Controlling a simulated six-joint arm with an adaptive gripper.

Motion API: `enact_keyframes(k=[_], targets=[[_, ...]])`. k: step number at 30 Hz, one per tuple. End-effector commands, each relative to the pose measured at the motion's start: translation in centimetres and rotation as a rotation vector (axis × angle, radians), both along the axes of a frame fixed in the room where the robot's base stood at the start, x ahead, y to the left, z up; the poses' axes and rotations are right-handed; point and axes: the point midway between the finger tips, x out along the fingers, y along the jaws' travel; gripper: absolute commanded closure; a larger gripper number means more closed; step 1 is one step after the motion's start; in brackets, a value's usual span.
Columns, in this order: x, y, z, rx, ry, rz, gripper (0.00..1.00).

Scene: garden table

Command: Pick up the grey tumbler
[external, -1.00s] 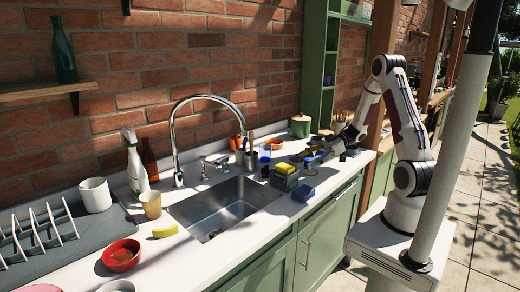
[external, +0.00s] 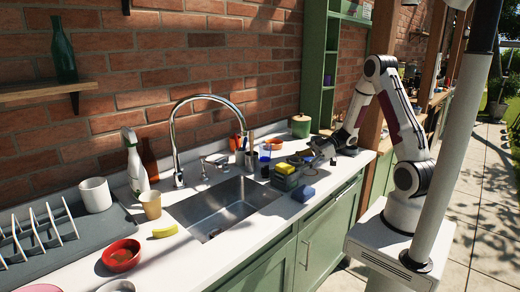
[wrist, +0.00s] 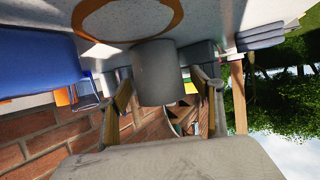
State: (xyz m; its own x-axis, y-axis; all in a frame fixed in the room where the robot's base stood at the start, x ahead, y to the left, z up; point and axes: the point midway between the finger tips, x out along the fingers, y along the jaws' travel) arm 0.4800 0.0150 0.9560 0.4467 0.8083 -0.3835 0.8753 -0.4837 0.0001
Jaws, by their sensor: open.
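The grey tumbler (wrist: 157,72) shows in the middle of the wrist view, which is upside down, with the counter at the top. My gripper (wrist: 165,82) is open, with one finger on each side of the tumbler; gaps show on both sides. I cannot tell how deep the tumbler sits between the fingertips. In the external view my gripper (external: 316,152) is low over the counter, right of the sink, just behind the stacked sponges. I cannot make out the tumbler there.
A yellow-topped sponge stack (external: 285,177) and a blue sponge (external: 303,193) lie near the counter's front edge. An orange-rimmed round item (wrist: 174,25) lies near the tumbler. A green canister (external: 301,126) stands behind. The sink (external: 225,205) is to the left.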

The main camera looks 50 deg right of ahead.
Motion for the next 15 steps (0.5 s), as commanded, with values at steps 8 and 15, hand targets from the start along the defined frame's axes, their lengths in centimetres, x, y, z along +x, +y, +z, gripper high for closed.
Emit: enact_keyframes(k=[8, 15], targets=[[0.02, 0.04, -0.03, 0.0, 0.0, 0.0, 0.35], [0.02, 0.02, -0.02, 0.0, 0.0, 0.0, 0.4]])
